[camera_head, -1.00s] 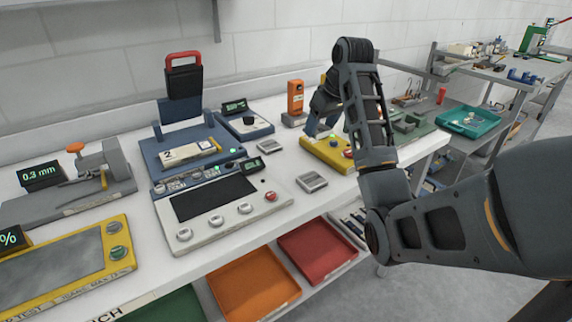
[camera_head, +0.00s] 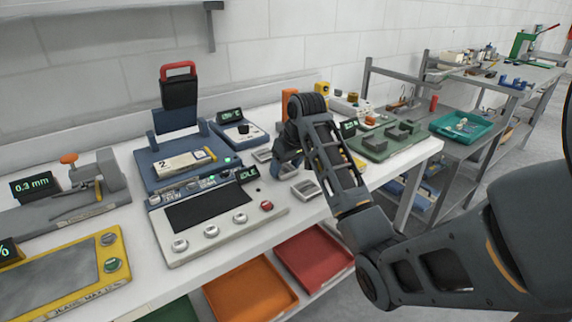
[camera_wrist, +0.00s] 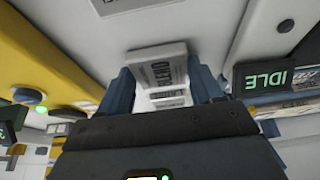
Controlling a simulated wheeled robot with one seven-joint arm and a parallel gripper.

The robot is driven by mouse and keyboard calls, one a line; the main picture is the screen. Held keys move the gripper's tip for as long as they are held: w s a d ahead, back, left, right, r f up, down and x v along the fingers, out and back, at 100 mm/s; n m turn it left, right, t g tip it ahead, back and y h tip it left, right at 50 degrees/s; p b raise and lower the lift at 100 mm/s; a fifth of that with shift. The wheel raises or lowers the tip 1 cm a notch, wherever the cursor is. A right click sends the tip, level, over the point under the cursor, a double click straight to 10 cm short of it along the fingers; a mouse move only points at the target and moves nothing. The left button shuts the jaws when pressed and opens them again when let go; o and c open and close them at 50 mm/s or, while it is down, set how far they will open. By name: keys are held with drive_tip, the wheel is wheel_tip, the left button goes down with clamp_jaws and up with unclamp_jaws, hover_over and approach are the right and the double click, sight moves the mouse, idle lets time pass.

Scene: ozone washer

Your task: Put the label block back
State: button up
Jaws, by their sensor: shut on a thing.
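My gripper (camera_head: 282,166) is above the white bench, just right of the blue device with the IDLE display. In the wrist view its two blue fingers (camera_wrist: 163,85) are shut on a pale label block (camera_wrist: 157,57) with dark print on its faces. In the head view the held block is not clearly made out behind the arm. A grey block (camera_head: 306,189) lies on the bench right of the white console. Another grey block (camera_head: 262,155) lies behind, left of the gripper.
The white console (camera_head: 165,246) and the blue device (camera_head: 148,162) stand left of the gripper. The IDLE display (camera_wrist: 275,78) is close on the right in the wrist view, a yellow device (camera_wrist: 40,60) on the left. Orange (camera_head: 250,290) and red (camera_head: 315,258) trays sit below.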

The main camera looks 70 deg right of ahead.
drive_tip(key=shift+f, duration=0.1)
drive_tip(key=o, duration=1.2)
drive_tip(key=p+v, duration=0.3)
drive_tip(key=v, duration=0.9)
drive_tip(key=shift+p, duration=0.4)
